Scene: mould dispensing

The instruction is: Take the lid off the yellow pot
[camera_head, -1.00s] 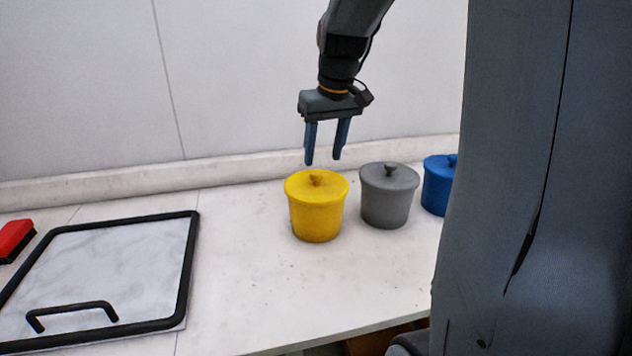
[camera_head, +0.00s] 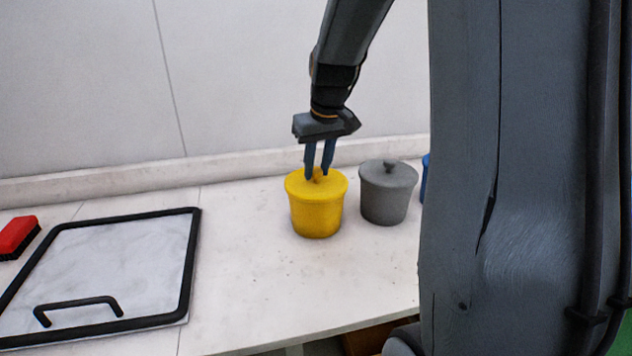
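The yellow pot (camera_head: 317,215) stands upright on the white table with its yellow lid (camera_head: 334,184) on top. My gripper (camera_head: 318,176) points down over the lid, with its two blue fingers on either side of the lid's small knob (camera_head: 317,179). The fingers are close together and the knob shows between the fingertips. I cannot tell whether they touch the knob. The lid sits level on the pot.
A grey lidded pot (camera_head: 387,200) stands just right of the yellow pot. A blue pot (camera_head: 426,180) is mostly hidden behind my own body. A black-framed panel with a handle (camera_head: 120,265) and a red brush (camera_head: 17,236) lie at left. The table between is clear.

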